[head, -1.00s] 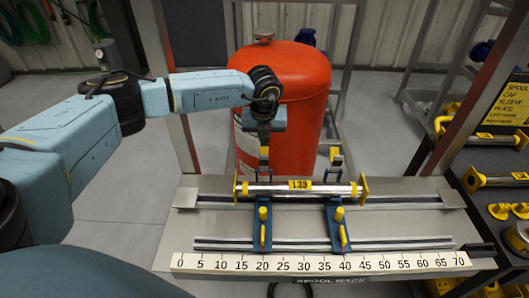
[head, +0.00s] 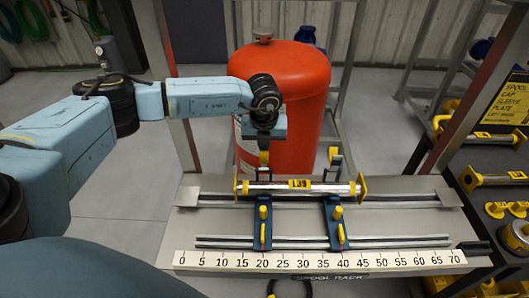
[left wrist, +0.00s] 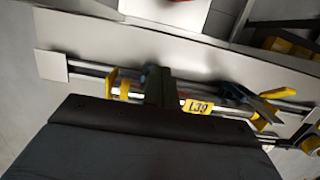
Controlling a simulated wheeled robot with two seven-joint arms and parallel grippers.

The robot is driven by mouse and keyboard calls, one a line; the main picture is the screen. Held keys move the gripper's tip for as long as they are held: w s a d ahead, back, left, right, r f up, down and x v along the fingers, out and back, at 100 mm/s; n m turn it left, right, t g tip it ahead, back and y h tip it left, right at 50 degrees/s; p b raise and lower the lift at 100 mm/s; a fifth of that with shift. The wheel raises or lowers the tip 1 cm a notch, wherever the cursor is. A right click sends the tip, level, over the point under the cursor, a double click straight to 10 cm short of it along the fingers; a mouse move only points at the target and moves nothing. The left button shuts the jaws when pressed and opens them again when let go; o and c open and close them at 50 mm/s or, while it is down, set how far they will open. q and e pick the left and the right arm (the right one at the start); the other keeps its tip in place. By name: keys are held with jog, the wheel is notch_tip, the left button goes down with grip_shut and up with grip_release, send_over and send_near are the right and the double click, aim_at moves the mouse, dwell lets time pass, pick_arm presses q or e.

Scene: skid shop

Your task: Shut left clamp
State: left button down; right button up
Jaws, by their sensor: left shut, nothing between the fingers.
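The left clamp (head: 263,225) has a blue base and a yellow handle, and stands on the rack under the left part of the spool. Its yellow-tipped upright arm (head: 264,158) rises behind the spool. The chrome spool (head: 325,189) with yellow end plates and a yellow label lies across both clamps; the label (left wrist: 195,106) shows in the left wrist view. My left gripper (head: 266,142) is shut and empty, pointing down right at the left clamp's arm; I cannot tell whether they touch. In the left wrist view my gripper's dark body hides most of the left clamp.
The right clamp (head: 335,223) stands beside it, arm also upright. A numbered scale (head: 320,260) runs along the rack's front edge. A red tank (head: 300,90) stands close behind. A shelf with yellow parts (head: 495,180) is at the right.

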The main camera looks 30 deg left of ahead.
aim_at(264, 161)
pick_arm(q)
jog(key=shift+s+d, duration=0.2)
jog(key=shift+s, duration=0.25)
jog(key=shift+s+f, duration=0.1)
jog(key=shift+s+d+p, duration=0.6)
jog(key=shift+s+p, duration=0.1)
jog(key=shift+s, duration=0.15)
jog(key=shift+w+a+r+p, duration=0.15)
jog(key=shift+r+p, duration=0.55)
jog(key=shift+r, duration=0.5)
jog(key=shift+w+r+p, duration=0.2)
jog(key=shift+r+p, duration=0.45)
jog(key=shift+r, duration=0.6)
jog(key=shift+w+a+r+p, duration=0.15)
jog(key=shift+r+p, duration=0.55)
jog(key=shift+r, duration=0.5)
jog(key=shift+s+f, duration=0.1)
